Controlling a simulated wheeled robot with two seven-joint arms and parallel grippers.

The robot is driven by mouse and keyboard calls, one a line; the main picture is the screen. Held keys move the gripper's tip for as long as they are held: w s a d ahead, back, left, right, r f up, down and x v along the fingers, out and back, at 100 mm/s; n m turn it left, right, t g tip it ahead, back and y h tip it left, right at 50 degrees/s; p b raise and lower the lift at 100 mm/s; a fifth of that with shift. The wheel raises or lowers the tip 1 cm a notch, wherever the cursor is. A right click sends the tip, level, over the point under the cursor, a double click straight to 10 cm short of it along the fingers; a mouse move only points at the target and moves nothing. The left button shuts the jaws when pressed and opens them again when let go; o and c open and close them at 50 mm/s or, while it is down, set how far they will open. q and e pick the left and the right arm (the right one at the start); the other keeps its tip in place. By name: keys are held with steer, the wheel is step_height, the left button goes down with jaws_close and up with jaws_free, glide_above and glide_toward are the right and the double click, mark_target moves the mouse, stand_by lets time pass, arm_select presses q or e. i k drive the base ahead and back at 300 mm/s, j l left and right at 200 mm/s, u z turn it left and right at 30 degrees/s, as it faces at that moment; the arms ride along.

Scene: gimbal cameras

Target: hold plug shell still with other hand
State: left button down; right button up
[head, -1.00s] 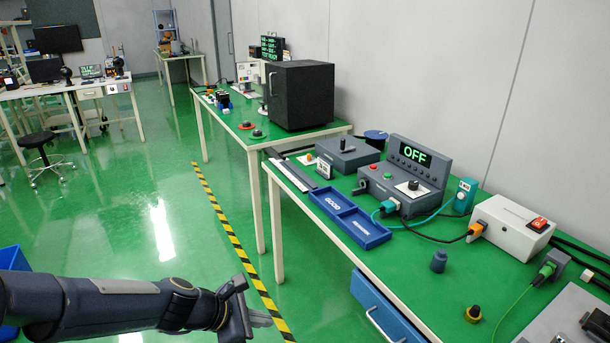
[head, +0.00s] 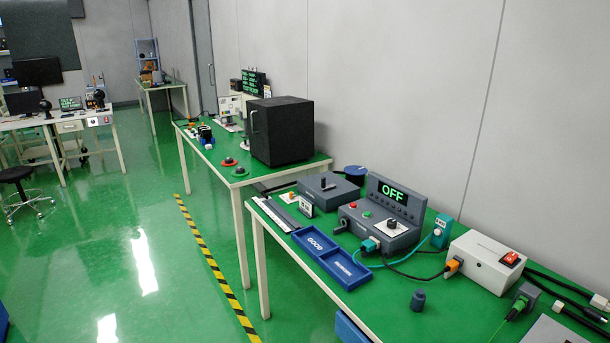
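I cannot tell for certain which thing is the plug shell. A small dark blue-grey cylindrical piece (head: 418,299) stands upright on the green bench top (head: 385,312), with nothing touching it. An orange plug (head: 452,266) sits at the left side of a white box (head: 485,262). A teal plug (head: 369,245) sits at the front of the grey unit (head: 378,228) that reads OFF. A dark grey connector with a green part (head: 522,303) is at the lower right. Neither of my grippers is in view.
A blue two-part tray (head: 330,262) lies by the bench's left edge. Cables run across the bench's right part. A teal tagged block (head: 441,231) stands behind. A black cabinet (head: 281,131) stands on the farther bench. Green bench top around the cylindrical piece is clear.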

mark_target(417, 302)
steer(key=z, duration=1.3)
